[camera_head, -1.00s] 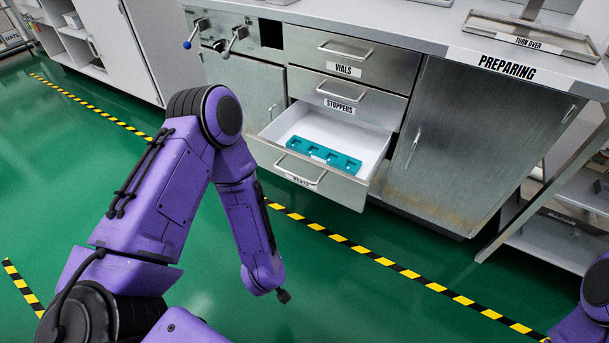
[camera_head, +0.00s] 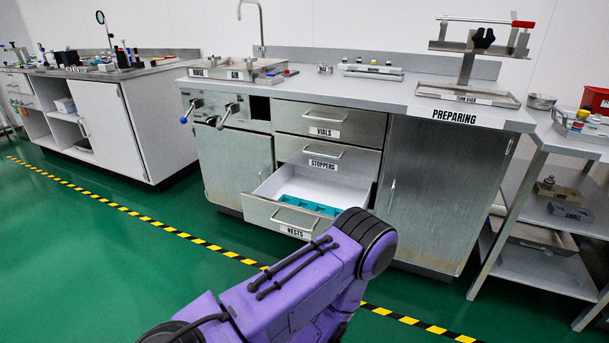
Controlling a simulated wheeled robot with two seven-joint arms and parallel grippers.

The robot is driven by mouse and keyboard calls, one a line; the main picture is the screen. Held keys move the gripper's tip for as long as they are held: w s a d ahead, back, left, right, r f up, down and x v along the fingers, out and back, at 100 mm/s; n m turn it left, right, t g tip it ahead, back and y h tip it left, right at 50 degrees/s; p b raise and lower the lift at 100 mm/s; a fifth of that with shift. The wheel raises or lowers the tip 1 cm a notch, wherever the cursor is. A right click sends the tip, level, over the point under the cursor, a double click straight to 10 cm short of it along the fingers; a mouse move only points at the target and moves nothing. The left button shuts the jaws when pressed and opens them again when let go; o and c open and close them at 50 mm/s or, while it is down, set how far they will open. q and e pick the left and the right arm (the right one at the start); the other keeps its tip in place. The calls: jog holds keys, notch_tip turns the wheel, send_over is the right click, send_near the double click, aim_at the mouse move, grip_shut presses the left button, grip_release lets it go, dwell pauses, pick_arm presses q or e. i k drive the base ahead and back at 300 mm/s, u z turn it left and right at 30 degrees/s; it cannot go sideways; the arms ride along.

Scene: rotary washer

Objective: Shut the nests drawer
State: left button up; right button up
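The nests drawer (camera_head: 283,217) is the lowest of three drawers in the steel cabinet and stands pulled out. Its front bears a "NESTS" label and a bar handle (camera_head: 292,226). A teal nest tray (camera_head: 312,205) lies inside on the white floor of the drawer. My purple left arm rises from the bottom of the view, and its elbow covers the drawer's lower right corner. My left gripper is hidden or out of view. My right gripper is not in view.
The vials drawer (camera_head: 330,122) and stoppers drawer (camera_head: 326,158) above are closed. A cabinet door (camera_head: 430,190) is right of the drawers, with a steel shelf rack (camera_head: 540,262) beyond. Green floor (camera_head: 110,260) with yellow-black tape lies open in front.

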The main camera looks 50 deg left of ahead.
aim_at(261, 207)
jog(key=u, duration=0.55)
jog(key=i, duration=1.15)
jog(key=u, duration=1.4)
jog(key=i, duration=0.45)
jog(key=z, duration=0.9)
jog(key=k, duration=0.4)
jog(key=u, duration=1.1)
